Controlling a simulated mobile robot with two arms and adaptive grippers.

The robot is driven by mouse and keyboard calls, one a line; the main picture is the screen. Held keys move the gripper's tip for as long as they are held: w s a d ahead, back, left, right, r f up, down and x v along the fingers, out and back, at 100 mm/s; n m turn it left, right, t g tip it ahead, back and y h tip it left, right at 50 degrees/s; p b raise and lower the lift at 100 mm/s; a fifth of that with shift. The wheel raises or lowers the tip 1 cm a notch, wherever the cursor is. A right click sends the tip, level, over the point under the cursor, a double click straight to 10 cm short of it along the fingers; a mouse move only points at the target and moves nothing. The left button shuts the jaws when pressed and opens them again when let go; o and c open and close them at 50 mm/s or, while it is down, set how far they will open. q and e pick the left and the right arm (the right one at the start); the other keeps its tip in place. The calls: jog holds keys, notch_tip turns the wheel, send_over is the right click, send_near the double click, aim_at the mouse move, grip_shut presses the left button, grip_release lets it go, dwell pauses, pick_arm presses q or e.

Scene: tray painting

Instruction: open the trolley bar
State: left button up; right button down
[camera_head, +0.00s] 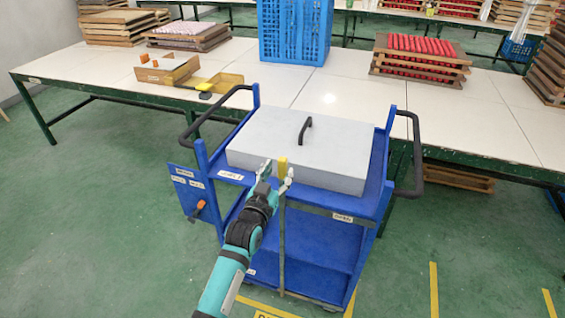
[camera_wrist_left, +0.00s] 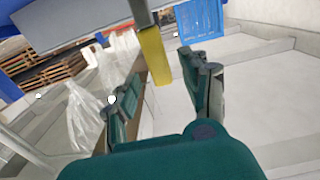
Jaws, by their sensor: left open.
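The blue trolley (camera_head: 325,247) stands in front of the long table, with a grey lidded box (camera_head: 290,150) on its top. A metal bar (camera_head: 283,240) runs upright down the trolley's front, and its top end is yellow (camera_head: 283,165). My left gripper (camera_head: 276,176) is at this yellow end, with one finger on each side in the head view. In the left wrist view the yellow end (camera_wrist_left: 155,58) shows ahead, between and beyond the two open fingertips (camera_wrist_left: 160,80). I cannot tell whether either finger touches it. My right gripper is not in view.
Black handles (camera_head: 415,155) stick out at both sides of the trolley. A blue crate (camera_head: 295,30), a cardboard box (camera_head: 167,69) and a stack of red items on wooden trays (camera_head: 420,60) are on the table (camera_head: 100,62). Green floor (camera_head: 90,220) is free at the left.

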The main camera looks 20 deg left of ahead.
aim_at(281, 167)
pick_arm(q)
jog(key=shift+w, duration=1.95)
grip_shut()
